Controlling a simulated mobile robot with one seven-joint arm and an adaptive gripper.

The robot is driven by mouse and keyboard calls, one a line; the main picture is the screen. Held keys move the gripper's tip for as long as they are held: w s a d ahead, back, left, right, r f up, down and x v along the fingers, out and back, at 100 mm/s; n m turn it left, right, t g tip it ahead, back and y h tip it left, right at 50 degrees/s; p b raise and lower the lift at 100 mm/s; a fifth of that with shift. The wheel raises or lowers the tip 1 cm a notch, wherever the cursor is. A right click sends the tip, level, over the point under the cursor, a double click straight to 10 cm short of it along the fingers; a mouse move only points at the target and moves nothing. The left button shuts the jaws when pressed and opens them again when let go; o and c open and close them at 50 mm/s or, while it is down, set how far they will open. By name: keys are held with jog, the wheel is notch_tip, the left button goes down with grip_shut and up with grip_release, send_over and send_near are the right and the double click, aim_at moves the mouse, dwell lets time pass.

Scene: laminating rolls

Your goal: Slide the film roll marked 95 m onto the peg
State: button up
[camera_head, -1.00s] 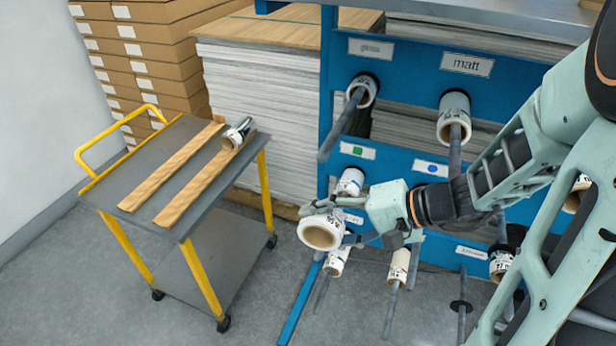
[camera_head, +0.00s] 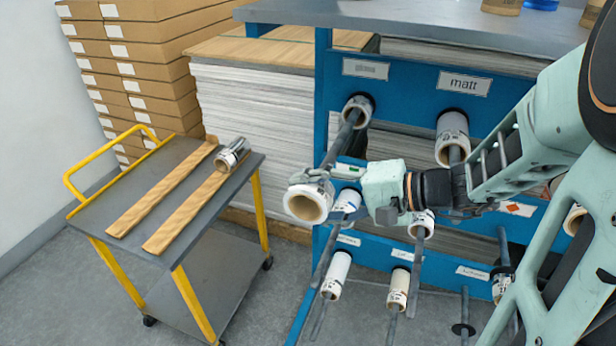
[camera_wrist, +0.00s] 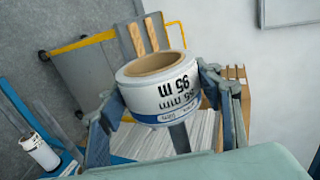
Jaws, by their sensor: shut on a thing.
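The white film roll (camera_head: 300,203) is held clear of the rack at its left side, its brown open end facing the head camera. In the wrist view the roll (camera_wrist: 157,92) shows "95 m", upside down, above a blue band. My gripper (camera_wrist: 165,88) is shut on it, one finger on each side. In the head view the upper left peg (camera_head: 341,138) sticks out with its free end just above and behind the roll; a roll (camera_head: 358,108) sits at its base. A grey rod (camera_wrist: 180,138) shows below the held roll in the wrist view; I cannot tell whether they touch.
The blue rack (camera_head: 400,85) carries several pegs with rolls, including one under the "matt" label (camera_head: 464,83). A yellow-handled cart (camera_head: 200,215) with wooden strips and a metal-coloured roll (camera_head: 232,154) stands left. Paper stacks (camera_head: 255,120) stand behind. Floor between cart and rack is clear.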

aim_at(356, 118)
jog(key=w+d+p, duration=0.1)
jog(key=w+d, duration=0.2)
jog(key=w, duration=0.7)
jog(key=w+d, duration=0.4)
jog(key=w, duration=0.5)
jog(key=w+d+p, duration=0.1)
jog(key=w+d, duration=0.2)
jog(key=w, duration=0.7)
jog(key=shift+w+d+p, duration=0.3)
jog(key=shift+p, duration=0.05)
jog(key=shift+w+d+p, duration=0.2)
jog(key=shift+w, duration=0.35)
jog(key=shift+w+d+p, duration=0.2)
jog(key=shift+w, duration=0.3)
jog(key=o, duration=1.3)
